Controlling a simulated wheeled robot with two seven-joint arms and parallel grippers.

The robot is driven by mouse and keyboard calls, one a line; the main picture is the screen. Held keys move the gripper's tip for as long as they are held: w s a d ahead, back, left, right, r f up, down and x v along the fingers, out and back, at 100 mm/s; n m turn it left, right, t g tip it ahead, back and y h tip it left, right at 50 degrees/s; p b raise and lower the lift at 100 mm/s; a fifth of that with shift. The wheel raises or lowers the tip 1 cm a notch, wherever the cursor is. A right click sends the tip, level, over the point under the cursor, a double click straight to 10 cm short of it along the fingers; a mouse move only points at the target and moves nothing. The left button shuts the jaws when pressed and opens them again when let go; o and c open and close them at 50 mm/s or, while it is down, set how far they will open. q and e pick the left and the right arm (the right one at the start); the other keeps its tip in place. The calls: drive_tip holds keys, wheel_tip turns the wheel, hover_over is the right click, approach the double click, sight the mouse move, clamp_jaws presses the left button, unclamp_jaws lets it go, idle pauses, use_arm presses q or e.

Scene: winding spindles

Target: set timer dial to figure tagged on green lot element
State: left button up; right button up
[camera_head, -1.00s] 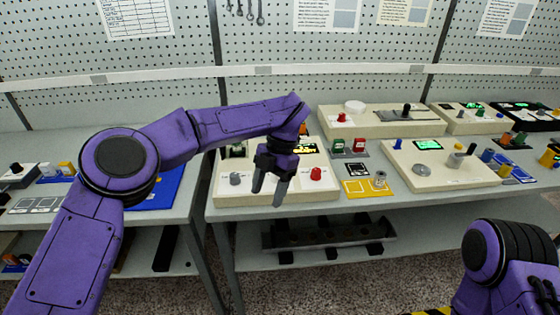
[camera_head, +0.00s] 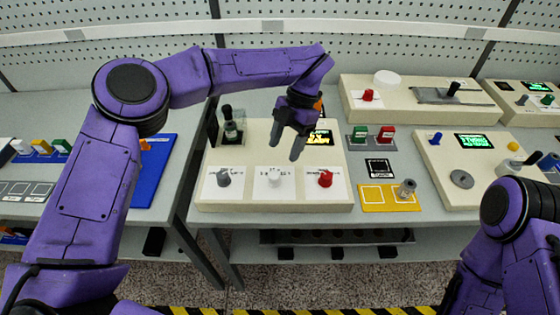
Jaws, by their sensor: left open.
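A cream panel (camera_head: 240,200) in the middle of the bench carries a grey knob (camera_head: 224,178), a white knob (camera_head: 274,178) and a red knob (camera_head: 325,179) on white labels. The label print is too small to read, so I cannot tell which is the timer dial. A small lit display (camera_head: 320,138) sits at its upper right. A green element (camera_head: 360,133) stands beside a red one (camera_head: 385,134) on a grey tray right of the panel; I cannot read its tag. My left gripper (camera_head: 287,150) is open and empty above the panel, behind the white knob.
A dark bottle (camera_head: 232,128) stands at the panel's upper left. A yellow tray (camera_head: 378,203) with a metal cylinder (camera_head: 406,189) lies to the right, before another cream panel (camera_head: 446,187). A blue mat (camera_head: 151,185) lies on the left table, across a gap.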

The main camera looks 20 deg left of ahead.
sight(274, 175)
use_arm(q)
drive_tip(key=s+f, duration=0.2)
drive_tip(key=s+a+f+p, duration=0.1)
drive_tip(key=s+f, duration=0.1)
drive_tip(key=shift+s+a+f, duration=0.1)
drive_tip(key=shift+a+f, duration=0.05)
drive_tip(key=shift+f, duration=0.05)
drive_tip(key=f, duration=0.1)
drive_tip(key=f+p, duration=0.1)
drive_tip(key=shift+w+a+f, duration=0.15)
drive_tip(key=shift+w+f, duration=0.15)
drive_tip(key=shift+w, duration=0.1)
drive_tip(key=shift+w+f, duration=0.1)
drive_tip(key=shift+f, duration=0.2)
drive_tip(key=shift+s+r, duration=0.15)
drive_tip(key=shift+s, duration=0.1)
drive_tip(key=shift+s+r, duration=0.1)
drive_tip(key=shift+s, duration=0.05)
drive_tip(key=c, duration=1)
use_arm(e)
drive_tip(key=shift+s+r, duration=0.35)
drive_tip(key=shift+r, duration=0.2)
drive_tip(key=shift+s+r, duration=0.35)
drive_tip(key=shift+r, duration=0.2)
